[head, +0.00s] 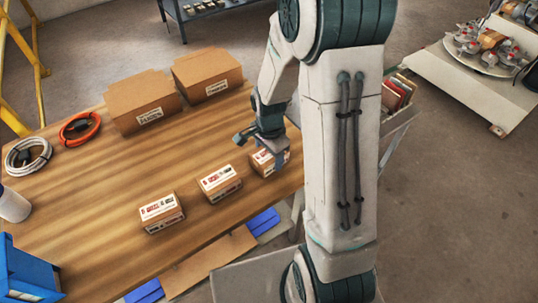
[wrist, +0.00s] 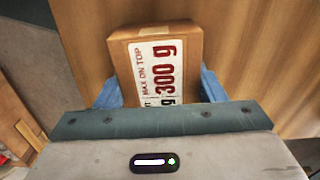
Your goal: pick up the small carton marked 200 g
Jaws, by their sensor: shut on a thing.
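My gripper (head: 271,150) is shut on the rightmost of three small brown cartons (head: 264,160), near the table's right edge. In the wrist view, its blue fingers (wrist: 160,88) press on both sides of this carton (wrist: 190,50). Its white label reads "MAX ON TOP 300 g". A second label line ending in "g" is mostly hidden by my gripper, so its number cannot be read. I cannot tell whether the carton is clear of the table. A middle carton (head: 220,183) and a left carton (head: 161,212) stand on the table; their labels are too small to read.
Two larger brown boxes (head: 143,102) (head: 208,75) stand at the back of the wooden table (head: 110,180). An orange cable coil (head: 80,128), a white coil (head: 28,156) and a blue bin (head: 28,275) are at the left. The table's middle is clear.

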